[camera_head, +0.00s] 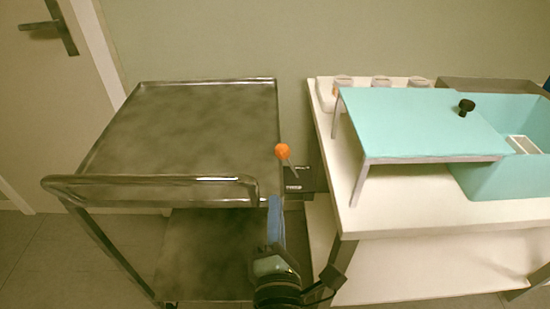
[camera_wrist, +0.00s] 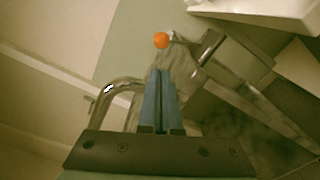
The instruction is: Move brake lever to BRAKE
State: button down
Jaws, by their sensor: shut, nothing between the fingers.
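The brake lever (camera_head: 283,152) has an orange ball knob on a thin metal rod. It rises from a small dark housing with a label (camera_head: 299,180) at the right side of the metal cart. The label's writing is too small to read. In the wrist view the orange knob (camera_wrist: 161,40) is just beyond my fingertips. My gripper (camera_head: 274,201) is shut and empty, its blue fingers together, in front of the lever and apart from the knob. The closed fingers also show in the wrist view (camera_wrist: 160,74).
The metal cart (camera_head: 180,130) has an empty top and a push handle (camera_head: 150,190) at its front. A narrow gap separates cart and table.

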jog(key=shift+w, duration=0.1)
jog(key=w, duration=0.9)
jog(key=shift+w, duration=0.4)
jog(key=shift+d+r+m, duration=0.15)
jog(key=shift+d+m, duration=0.1)
jog(key=shift+m, duration=0.05)
